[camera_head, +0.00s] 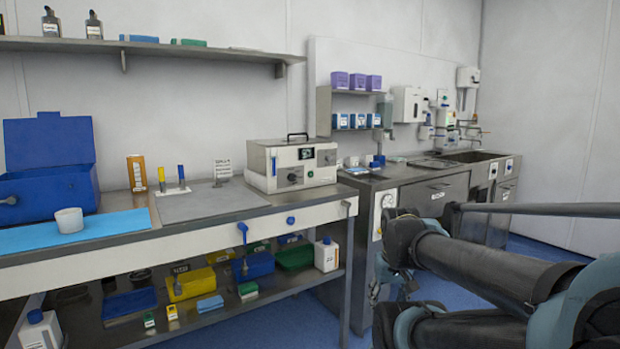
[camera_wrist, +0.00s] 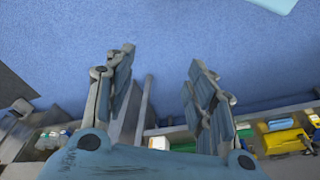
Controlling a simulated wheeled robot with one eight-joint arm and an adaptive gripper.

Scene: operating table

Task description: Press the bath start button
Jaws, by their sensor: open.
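A metal box-shaped device (camera_head: 291,164) with a top handle, a small dark display (camera_head: 306,153) and dark knobs stands on the right end of the steel bench; it looks like the bath. The device does not show in the wrist view. In the head view my arm lies at the lower right, apart from the device and lower than it, and hides most of my gripper.
The steel bench (camera_head: 262,214) bears a blue box (camera_head: 47,145), a white cup (camera_head: 69,220) and an orange container (camera_head: 137,172). Its lower shelf holds several boxes and bottles. A sink counter (camera_head: 421,178) stands behind my arm. Blue floor (camera_head: 289,325) is open in front.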

